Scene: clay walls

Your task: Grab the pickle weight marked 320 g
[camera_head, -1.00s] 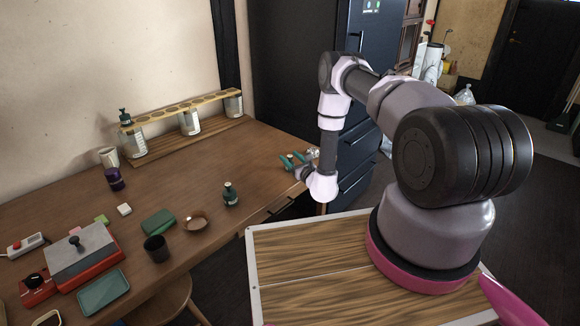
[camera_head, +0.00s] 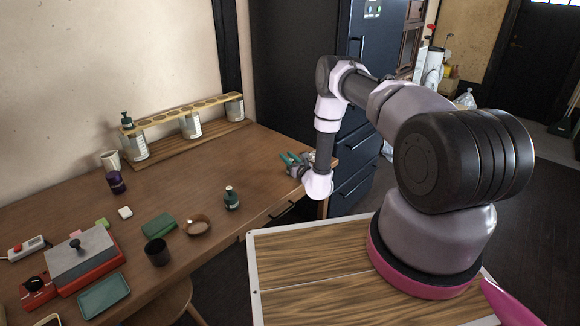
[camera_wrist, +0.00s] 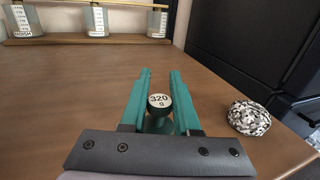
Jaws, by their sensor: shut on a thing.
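The pickle weight marked 320 g (camera_wrist: 159,101) is a small dark knob-like piece with a pale round label on top. In the wrist view it stands between the two teal fingers of my gripper (camera_wrist: 160,90), which is shut on it. Its lower part is partly hidden by the gripper. In the head view my gripper (camera_head: 291,159) is low over the right end of the wooden table (camera_head: 190,185), and the held weight cannot be made out there. Similar dark green knobbed pieces are on the table (camera_head: 231,198) and on the rack's left end (camera_head: 126,121).
A black-and-white patterned lump (camera_wrist: 250,118) lies just right of my gripper, near the table edge. A rack with jars (camera_head: 190,124) stands along the wall. A brown dish (camera_head: 197,224), a dark cup (camera_head: 156,251) and a red-based box (camera_head: 85,262) are at the left. A dark fridge stands behind.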

